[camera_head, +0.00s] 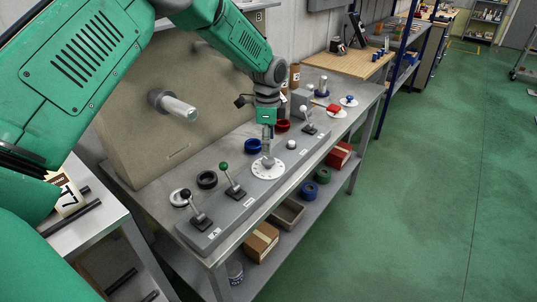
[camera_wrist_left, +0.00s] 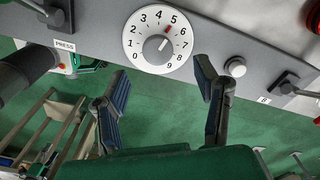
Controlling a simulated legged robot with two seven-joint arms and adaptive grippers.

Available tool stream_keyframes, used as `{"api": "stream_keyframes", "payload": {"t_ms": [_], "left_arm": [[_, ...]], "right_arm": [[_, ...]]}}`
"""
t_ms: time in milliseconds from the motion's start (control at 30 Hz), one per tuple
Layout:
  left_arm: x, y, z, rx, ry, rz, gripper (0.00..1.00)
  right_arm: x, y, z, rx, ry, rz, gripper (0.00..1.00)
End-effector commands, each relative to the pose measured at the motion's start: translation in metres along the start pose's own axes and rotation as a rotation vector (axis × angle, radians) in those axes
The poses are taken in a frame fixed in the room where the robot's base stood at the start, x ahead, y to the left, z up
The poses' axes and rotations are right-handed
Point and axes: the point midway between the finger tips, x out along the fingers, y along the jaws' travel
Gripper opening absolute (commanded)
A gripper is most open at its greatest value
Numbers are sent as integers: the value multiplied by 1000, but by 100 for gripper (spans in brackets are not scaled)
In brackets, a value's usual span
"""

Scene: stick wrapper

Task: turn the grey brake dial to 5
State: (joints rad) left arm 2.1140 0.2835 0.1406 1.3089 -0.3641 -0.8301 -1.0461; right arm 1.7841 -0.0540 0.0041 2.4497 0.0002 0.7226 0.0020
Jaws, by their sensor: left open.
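The brake dial is a white disc (camera_wrist_left: 133,27) with black numbers and a grey knob (camera_wrist_left: 156,44) at its middle. A red mark (camera_wrist_left: 168,29) on the disc lies beside the knob, on the side of the 5. The knob's pale bar slants up and right, roughly toward the 5. In the head view the dial (camera_head: 268,171) sits on the grey console. My left gripper (camera_head: 267,148) is directly above it and hides part of the knob. In the left wrist view my left gripper (camera_wrist_left: 162,66) is open, its fingers apart with nothing between them. My right gripper is not seen.
Levers with a black ball (camera_head: 186,194), a green ball (camera_head: 223,166) and a white ball (camera_head: 303,109) stand along the console. A white round button (camera_head: 291,145) is close to the dial's right.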

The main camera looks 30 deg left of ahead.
Motion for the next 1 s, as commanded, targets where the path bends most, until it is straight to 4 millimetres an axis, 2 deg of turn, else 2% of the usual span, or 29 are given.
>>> {"api": "stream_keyframes", "payload": {"t_ms": [100,333,1000], "left_arm": [[-25,-1,0,-1,2,-3,56],[-50,-2,1,-1,1,0,56],[-53,-2,1,0,0,0,56]], "right_arm": [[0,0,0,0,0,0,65],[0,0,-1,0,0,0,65],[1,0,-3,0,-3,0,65]]}}
